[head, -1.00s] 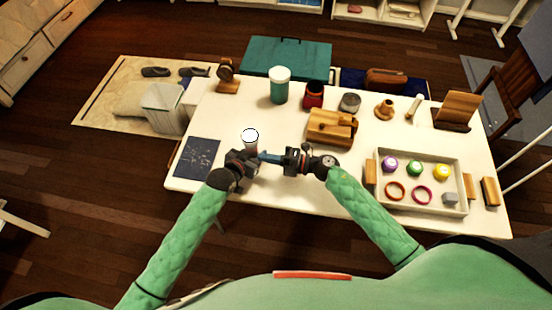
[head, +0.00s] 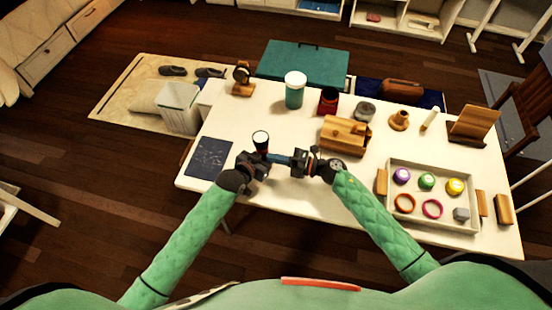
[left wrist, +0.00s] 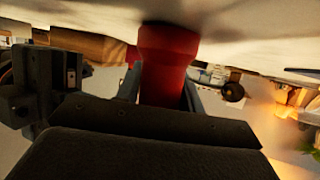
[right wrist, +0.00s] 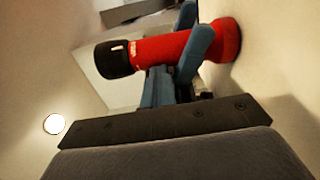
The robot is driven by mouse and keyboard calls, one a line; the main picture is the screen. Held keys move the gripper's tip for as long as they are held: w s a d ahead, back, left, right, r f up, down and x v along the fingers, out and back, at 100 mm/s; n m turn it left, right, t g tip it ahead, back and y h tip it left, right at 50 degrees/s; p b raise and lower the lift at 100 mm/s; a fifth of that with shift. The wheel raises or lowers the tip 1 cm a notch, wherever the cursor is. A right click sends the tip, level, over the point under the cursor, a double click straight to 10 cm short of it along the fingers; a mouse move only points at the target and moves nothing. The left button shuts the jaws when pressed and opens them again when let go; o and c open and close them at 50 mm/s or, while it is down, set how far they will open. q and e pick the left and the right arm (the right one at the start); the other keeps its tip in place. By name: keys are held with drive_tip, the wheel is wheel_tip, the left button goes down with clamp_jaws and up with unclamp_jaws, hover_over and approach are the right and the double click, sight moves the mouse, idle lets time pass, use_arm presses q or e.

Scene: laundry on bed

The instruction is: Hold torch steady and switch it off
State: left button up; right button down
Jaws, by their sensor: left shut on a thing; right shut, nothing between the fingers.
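The torch (head: 261,141) stands roughly upright in my left gripper (head: 260,160), above the table's front left part. The right wrist view shows the red torch (right wrist: 160,47) with a black end. My right gripper (head: 287,160) is shut and empty, its blue fingertips close beside the torch from the right. The switch is not clear, and I cannot tell whether the fingertips touch it.
The white table (head: 300,195) has a dark mat (head: 209,158) at left and a wooden box (head: 344,133) behind my right gripper. A tray (head: 386,215) with coloured discs and rings stands at right. A teal-bodied jar (head: 294,97) and other items line the back.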

use_arm(q)
drive_tip(key=shift+s+d, duration=0.3)
drive_tip(key=shift+d, duration=0.1)
drive_tip(key=shift+w+a, duration=0.2)
drive_tip(key=shift+a, duration=0.05)
drive_tip(key=shift+c, duration=0.2)
use_arm(e)
drive_tip(key=v, duration=1)
use_arm(q)
drive_tip(key=o, duration=1.2)
